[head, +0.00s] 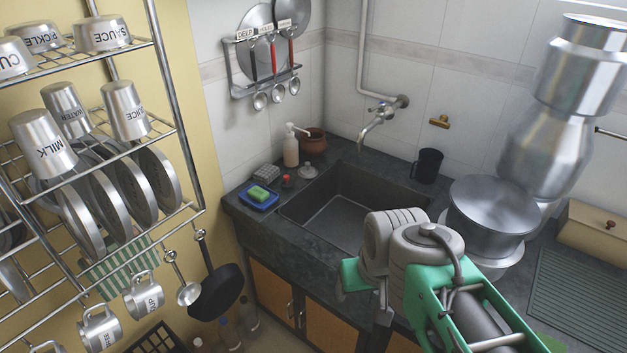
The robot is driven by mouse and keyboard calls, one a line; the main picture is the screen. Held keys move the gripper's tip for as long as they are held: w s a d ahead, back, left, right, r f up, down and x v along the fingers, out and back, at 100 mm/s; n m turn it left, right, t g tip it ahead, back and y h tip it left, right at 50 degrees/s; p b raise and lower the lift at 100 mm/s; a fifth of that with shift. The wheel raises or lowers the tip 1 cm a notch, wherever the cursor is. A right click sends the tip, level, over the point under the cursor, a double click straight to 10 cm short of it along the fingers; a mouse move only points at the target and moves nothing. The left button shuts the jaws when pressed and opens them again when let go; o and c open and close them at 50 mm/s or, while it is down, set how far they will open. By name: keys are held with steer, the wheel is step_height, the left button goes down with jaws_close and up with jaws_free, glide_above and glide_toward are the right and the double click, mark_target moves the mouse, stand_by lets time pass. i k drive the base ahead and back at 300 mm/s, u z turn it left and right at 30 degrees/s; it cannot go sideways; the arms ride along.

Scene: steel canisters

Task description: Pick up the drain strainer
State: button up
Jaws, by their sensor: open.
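A small round silvery piece with a raised middle (307,172) sits on the dark counter at the back left corner of the sink. It looks like the drain strainer, but it is too small to be sure. The sink (335,215) is a dark, empty basin in front of it. My gripper (362,306) is low in the middle of the head view, in front of the sink's front edge and well apart from the silvery piece. It is open, with nothing seen in it. My grey and green wrist hides part of it and the sink's right front corner.
A blue dish with a green sponge (259,194), a small red-topped item (287,181), a soap bottle (291,147) and a brown pot (312,141) crowd around the silvery piece. A dark mug (427,165) and large steel pots (492,207) stand right. A loaded rack (100,130) is left.

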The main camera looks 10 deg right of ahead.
mark_target(307, 171)
steer(key=u, duration=2.15)
steer(key=k, duration=0.7)
steer(key=z, duration=0.35)
steer(key=i, duration=1.5)
